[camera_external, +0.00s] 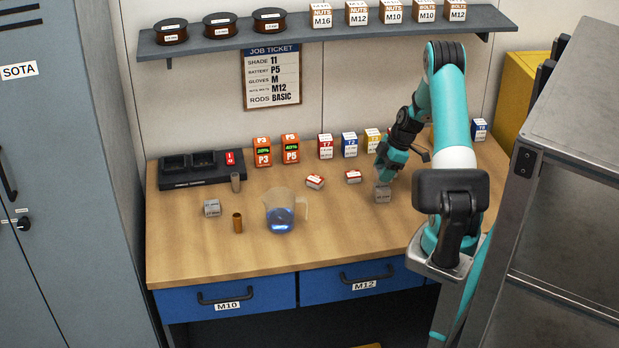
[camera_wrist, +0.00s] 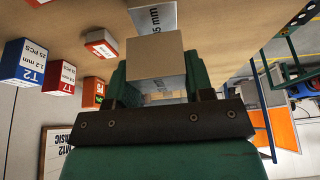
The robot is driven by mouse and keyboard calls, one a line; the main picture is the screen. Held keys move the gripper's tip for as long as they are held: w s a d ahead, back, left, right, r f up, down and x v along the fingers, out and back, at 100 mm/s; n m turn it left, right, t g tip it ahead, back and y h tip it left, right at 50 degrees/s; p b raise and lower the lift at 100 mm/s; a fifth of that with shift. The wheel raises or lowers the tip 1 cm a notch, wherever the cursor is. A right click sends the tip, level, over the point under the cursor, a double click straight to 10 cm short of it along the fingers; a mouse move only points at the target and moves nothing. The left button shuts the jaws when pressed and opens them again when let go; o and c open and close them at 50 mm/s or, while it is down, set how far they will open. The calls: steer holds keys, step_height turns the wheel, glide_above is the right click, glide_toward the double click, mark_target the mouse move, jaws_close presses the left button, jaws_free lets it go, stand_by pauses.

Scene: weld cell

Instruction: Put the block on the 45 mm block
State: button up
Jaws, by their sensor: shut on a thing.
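My gripper (camera_external: 384,172) is over the right part of the bench, pointing down. In the external view a grey block (camera_external: 383,195) is directly under my gripper. I cannot tell whether the held block touches the block below.
Two small red-white boxes (camera_external: 315,181) lie left of my gripper. Labelled boxes (camera_external: 325,146) line the back. The front right bench is clear.

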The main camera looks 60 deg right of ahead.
steer(key=shift+f, duration=1.35)
steer(key=shift+f, duration=0.1)
steer(key=shift+f, duration=0.15)
steer(key=o, duration=1)
steer(key=shift+o, duration=0.2)
steer(key=shift+r, duration=0.2)
